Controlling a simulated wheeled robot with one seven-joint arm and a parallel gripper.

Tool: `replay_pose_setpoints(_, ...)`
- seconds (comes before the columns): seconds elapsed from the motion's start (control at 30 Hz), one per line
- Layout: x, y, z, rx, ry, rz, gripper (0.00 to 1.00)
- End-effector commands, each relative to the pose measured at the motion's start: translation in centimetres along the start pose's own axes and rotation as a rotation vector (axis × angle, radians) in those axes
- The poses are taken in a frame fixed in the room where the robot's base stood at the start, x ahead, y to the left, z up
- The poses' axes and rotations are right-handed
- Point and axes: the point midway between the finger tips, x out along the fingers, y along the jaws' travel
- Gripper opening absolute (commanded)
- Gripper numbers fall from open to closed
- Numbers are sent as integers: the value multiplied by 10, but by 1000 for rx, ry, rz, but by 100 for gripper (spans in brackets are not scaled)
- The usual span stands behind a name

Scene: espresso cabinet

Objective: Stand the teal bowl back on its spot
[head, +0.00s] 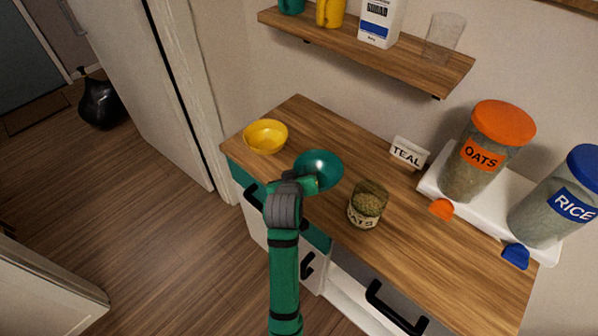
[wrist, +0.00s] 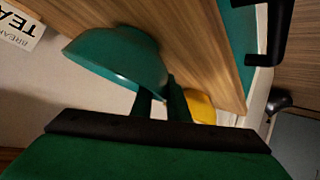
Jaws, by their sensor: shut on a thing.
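The teal bowl (head: 320,165) is over the wooden counter (head: 440,245), right of a yellow bowl. My gripper (head: 309,184) is shut on the bowl's near rim. In the wrist view the teal bowl (wrist: 118,58) sits at the tips of my gripper (wrist: 161,98), tilted in that picture. I cannot tell whether its base touches the counter. A small white card reading TEAL (head: 408,152) stands at the back of the counter, right of the bowl and apart from it. Part of the card (wrist: 22,27) shows in the wrist view.
A small oats jar (head: 366,207) stands close right of the bowl. The yellow bowl (head: 265,136) is at the left. A white stand (head: 476,212) with large oats (head: 487,150) and rice (head: 556,200) dispensers fills the right back. A shelf (head: 370,50) hangs above. Counter before the card looks clear.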

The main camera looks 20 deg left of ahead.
Motion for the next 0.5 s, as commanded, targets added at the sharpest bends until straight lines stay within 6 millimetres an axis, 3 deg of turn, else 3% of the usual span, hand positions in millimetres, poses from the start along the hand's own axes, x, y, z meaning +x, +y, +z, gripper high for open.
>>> replay_pose_setpoints(0.27,1,-2,0,-2,2,-2,0)
replay_pose_setpoints(0.3,1,-3,0,-2,1,-3,24)
replay_pose_setpoints(0.33,1,-3,0,-2,1,-3,31)
replay_pose_setpoints(0.5,0,-2,0,-2,1,-2,34)
